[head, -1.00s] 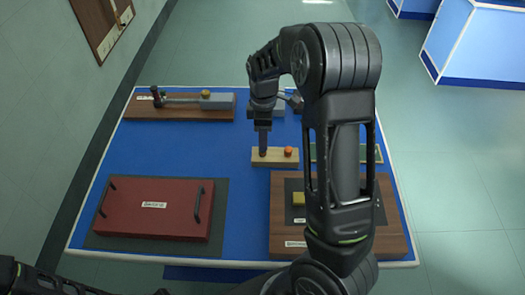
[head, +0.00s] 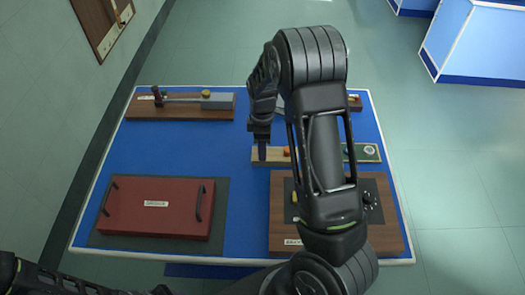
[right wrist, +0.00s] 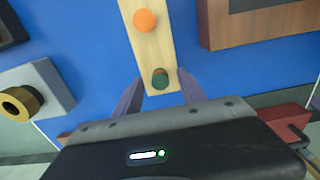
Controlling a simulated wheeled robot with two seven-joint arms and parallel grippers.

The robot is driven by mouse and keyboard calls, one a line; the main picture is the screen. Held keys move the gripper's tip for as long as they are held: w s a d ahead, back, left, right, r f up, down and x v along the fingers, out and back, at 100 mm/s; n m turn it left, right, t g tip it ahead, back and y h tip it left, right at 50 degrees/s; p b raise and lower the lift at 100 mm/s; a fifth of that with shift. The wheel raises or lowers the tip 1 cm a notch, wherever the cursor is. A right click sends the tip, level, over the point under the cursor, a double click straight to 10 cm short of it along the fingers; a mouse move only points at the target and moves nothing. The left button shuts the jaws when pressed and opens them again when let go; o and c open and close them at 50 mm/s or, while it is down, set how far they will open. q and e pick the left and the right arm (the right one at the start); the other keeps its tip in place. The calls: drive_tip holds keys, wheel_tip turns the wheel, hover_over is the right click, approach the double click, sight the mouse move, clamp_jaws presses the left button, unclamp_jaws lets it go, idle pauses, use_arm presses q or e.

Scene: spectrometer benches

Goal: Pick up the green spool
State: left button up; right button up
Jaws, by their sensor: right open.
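The green spool (right wrist: 160,77) stands at one end of a pale wooden block (right wrist: 148,42) in the right wrist view. An orange spool (right wrist: 145,20) stands at the other end. My right gripper (right wrist: 159,94) is open and empty, with its fingers on either side of the green spool's end of the block; I cannot tell how far above it they are. In the head view the right gripper (head: 262,152) points down over the left end of the block (head: 272,160) and hides the green spool. My left gripper is not in view.
The blue table (head: 150,160) also holds a red lidded box (head: 155,205) with two handles, a wooden board with a grey block (head: 217,101) at the back left, and a wooden board (head: 282,215) at the front right. Bare tabletop lies left of the wooden block.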

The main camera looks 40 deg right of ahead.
drive_tip(key=shift+c, duration=0.5)
clamp_jaws()
